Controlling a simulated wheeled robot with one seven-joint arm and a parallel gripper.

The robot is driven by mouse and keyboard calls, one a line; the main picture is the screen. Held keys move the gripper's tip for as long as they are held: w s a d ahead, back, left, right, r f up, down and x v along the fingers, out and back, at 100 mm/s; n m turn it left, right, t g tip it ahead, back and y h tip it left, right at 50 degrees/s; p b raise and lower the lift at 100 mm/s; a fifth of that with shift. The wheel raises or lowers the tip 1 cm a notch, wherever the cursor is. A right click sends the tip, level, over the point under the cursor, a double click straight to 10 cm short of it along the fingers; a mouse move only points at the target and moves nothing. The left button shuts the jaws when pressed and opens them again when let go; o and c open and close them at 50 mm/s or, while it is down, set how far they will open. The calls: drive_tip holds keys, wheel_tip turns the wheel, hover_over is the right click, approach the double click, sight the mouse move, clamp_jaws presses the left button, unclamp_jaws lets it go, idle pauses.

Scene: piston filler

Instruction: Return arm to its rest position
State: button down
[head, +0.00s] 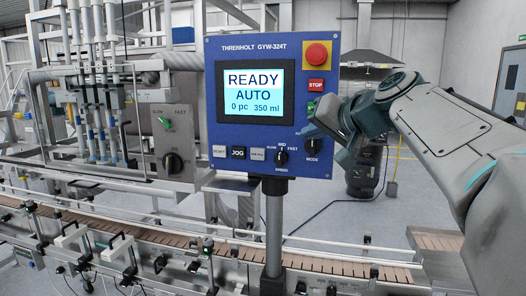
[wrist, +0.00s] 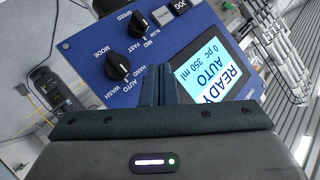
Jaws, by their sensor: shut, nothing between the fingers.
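My arm (head: 455,140) reaches in from the right in the head view. My gripper (head: 312,128) is in front of the right side of the blue control panel (head: 218,110), near the green button and the MODE knob (head: 312,141). In the wrist view the two fingers of my gripper (wrist: 160,70) are together, with nothing between them, and point at the panel (wrist: 85,45). The panel screen (head: 252,93) reads READY, AUTO, 0 pc, 350 ml. I cannot tell whether the fingertips touch the panel.
A red emergency knob (head: 317,54) and a red STOP button (head: 316,85) sit above my gripper. The panel stands on a grey post (head: 274,230). A conveyor (head: 340,262) runs below. Filling nozzles (head: 95,100) stand at left. Open floor lies behind at right.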

drive_tip(key=s+f+g+h, duration=0.2)
drive_tip(key=s+f, duration=0.6)
drive_tip(key=f, duration=0.4)
drive_tip(key=s+f+n+g+h, duration=0.1)
drive_tip(key=s+f+g+h, duration=0.1)
drive_tip(key=s+f+g, duration=0.2)
drive_tip(key=s+f+n+g+h, duration=0.1)
drive_tip(key=s+f+g+h, duration=0.1)
drive_tip(key=s+f, duration=0.9)
wheel_tip(320, 180, down, 9)
drive_tip(key=shift+s+d+r+g, duration=0.1)
drive_tip(key=shift+s+d+g, duration=0.25)
drive_tip(key=shift+g, duration=0.25)
